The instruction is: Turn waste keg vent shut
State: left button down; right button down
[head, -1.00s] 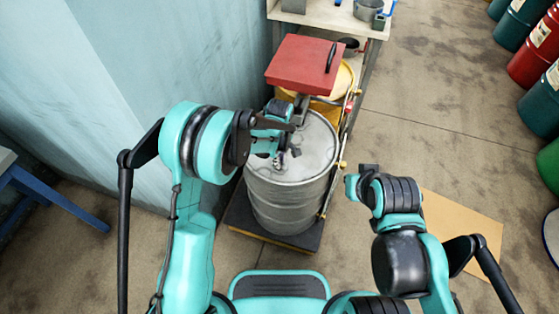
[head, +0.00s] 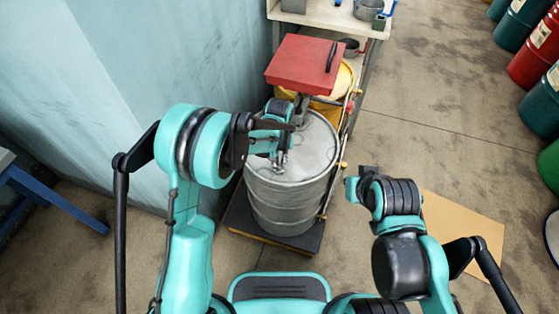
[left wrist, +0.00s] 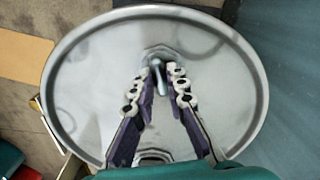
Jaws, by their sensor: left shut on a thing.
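The grey steel waste keg (head: 285,205) stands upright on a dark low platform, and its round lid (left wrist: 90,90) fills much of the left wrist view. My left gripper (head: 280,163) reaches over the lid from the left. In the left wrist view its fingers (left wrist: 164,72) are closed about the vent lever. The vent is not clear in the head view. My right gripper (head: 359,180) is right of the keg, away from it; its finger gap is unclear.
A red box-like lid (head: 302,62) with a black handle stands behind the keg, over a yellow drum (head: 344,80). A shelf table (head: 330,14) is at the back. The wall is close on the left. A cardboard sheet (head: 440,205) lies on the floor at right.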

aim_at(279, 162)
pick_arm(q)
jog(key=shift+m, duration=1.6)
jog(key=c, duration=1.5)
grip_release()
jog(key=shift+c, duration=0.2)
notch_tip(279, 162, up, 12)
